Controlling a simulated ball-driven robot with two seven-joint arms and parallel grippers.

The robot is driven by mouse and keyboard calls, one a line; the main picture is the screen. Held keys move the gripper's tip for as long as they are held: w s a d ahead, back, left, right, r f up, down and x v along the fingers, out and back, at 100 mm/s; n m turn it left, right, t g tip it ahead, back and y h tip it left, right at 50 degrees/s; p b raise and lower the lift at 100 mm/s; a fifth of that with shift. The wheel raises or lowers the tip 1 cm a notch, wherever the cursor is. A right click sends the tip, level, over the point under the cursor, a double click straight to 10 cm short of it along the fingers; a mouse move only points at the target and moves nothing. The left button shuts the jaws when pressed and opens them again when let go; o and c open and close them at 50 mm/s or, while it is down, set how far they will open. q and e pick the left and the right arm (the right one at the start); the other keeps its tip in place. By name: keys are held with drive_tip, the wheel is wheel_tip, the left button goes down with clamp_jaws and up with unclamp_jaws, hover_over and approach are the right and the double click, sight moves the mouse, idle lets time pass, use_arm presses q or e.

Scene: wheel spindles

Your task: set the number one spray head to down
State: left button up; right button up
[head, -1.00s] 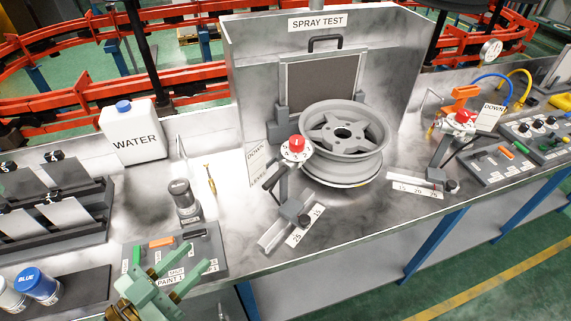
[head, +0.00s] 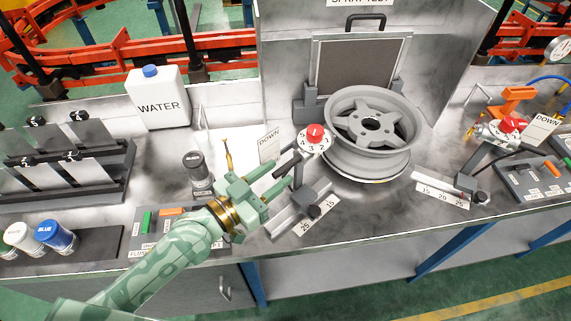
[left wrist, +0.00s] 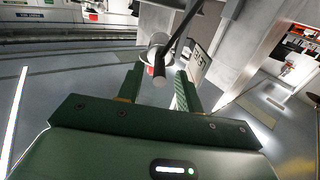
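A spray head with a red knob (head: 314,133) and a numbered white dial stands on a dark arm left of the wheel. A plate marked DOWN (head: 270,144) stands beside it. A second red-knobbed spray head (head: 509,126) stands at the right, by another DOWN plate (head: 541,129). I cannot read which is number one. My left gripper (head: 283,175) is open and empty, just left of and below the first head. In the left wrist view, the head's dark rod (left wrist: 160,82) shows ahead, between the open fingers (left wrist: 158,92). My right gripper is out of view.
A grey wheel (head: 370,130) stands right of the first head. A slide scale (head: 300,210) lies below it. A black can (head: 198,172), a water jug (head: 159,98) and a control panel (head: 150,225) stand to the left. The bench edge runs along the front.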

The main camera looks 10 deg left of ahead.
sight(299, 158)
use_arm(q)
drive_tip(key=shift+x, duration=1.8)
drive_tip(key=shift+c, duration=0.4)
